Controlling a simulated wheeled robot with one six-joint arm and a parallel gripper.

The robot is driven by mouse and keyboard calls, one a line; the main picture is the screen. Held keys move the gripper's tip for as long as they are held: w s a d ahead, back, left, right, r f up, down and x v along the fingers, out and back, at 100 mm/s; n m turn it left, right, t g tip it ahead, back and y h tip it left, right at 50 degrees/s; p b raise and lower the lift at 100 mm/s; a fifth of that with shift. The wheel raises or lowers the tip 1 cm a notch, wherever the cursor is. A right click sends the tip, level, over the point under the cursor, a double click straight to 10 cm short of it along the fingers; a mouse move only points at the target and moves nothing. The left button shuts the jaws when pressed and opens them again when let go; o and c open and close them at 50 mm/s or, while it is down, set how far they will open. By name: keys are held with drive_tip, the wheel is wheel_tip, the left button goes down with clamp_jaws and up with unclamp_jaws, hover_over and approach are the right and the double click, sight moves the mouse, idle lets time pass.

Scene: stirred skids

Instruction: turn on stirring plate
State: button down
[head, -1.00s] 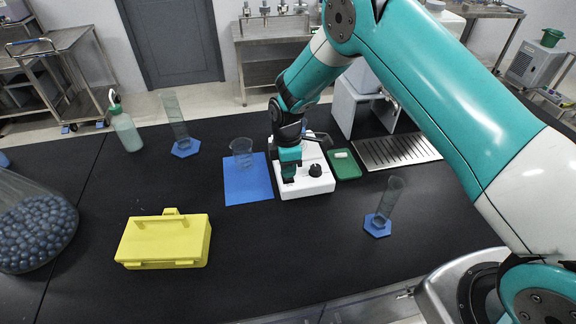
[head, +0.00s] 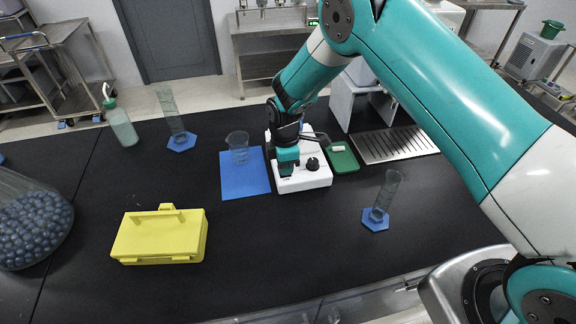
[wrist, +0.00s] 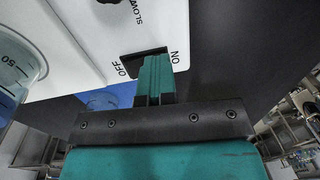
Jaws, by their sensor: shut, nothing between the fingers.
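The stirring plate (head: 305,180) is a white box with a black knob (head: 312,164) on its front, standing on the black bench. In the wrist view its white face (wrist: 75,35) shows a black switch (wrist: 131,60) marked OFF on the left and ON on the right. My gripper (head: 286,174) is at the plate's left front. Its teal fingers (wrist: 157,62) are closed together, empty, with their tips at the switch. They cover much of the switch, so I cannot tell its position or whether they touch it.
A beaker (head: 238,142) stands on a blue mat (head: 245,180) left of the plate. A green tray (head: 345,160) with a small white piece lies right of it. A cylinder (head: 385,195) stands front right. A yellow case (head: 160,238) is front left. The centre front is clear.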

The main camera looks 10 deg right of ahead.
drive_tip(key=shift+w+a, duration=0.1)
drive_tip(key=shift+w+r, duration=0.2)
drive_tip(key=shift+w, duration=0.45)
drive_tip(key=r+p, duration=0.1)
drive_tip(key=r, duration=0.2)
drive_tip(key=r+p, duration=0.1)
drive_tip(key=r, duration=0.1)
drive_tip(key=shift+s+r+p, duration=0.1)
drive_tip(key=shift+s+p, duration=0.15)
drive_tip(key=shift+p, duration=0.05)
drive_tip(key=shift+s+r+b, duration=0.1)
drive_tip(key=shift+r+b, duration=0.25)
drive_tip(key=shift+b, duration=0.85)
wheel_tip(320, 180, up, 8)
drive_tip(key=s+b, duration=0.1)
drive_tip(key=b, duration=0.1)
drive_tip(key=shift+b, duration=0.3)
